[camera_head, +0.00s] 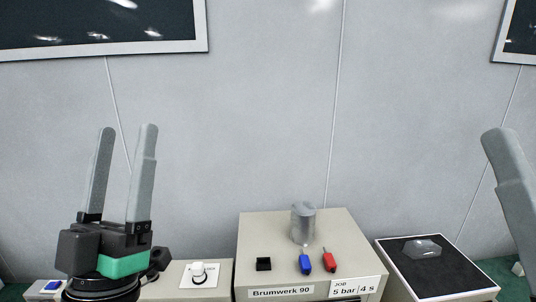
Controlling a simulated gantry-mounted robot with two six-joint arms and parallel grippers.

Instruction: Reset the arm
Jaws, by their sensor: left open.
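My left gripper (128,129) stands upright at the left in the head view. Its two long grey fingers point up and are apart, with nothing between them. It is in front of the grey wall, left of the beige machine. A single grey finger (510,170) reaches in at the right edge and seems to belong to my right gripper. Its other finger is out of the picture, so its opening does not show.
A white knob (198,271) is nearer the left gripper.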

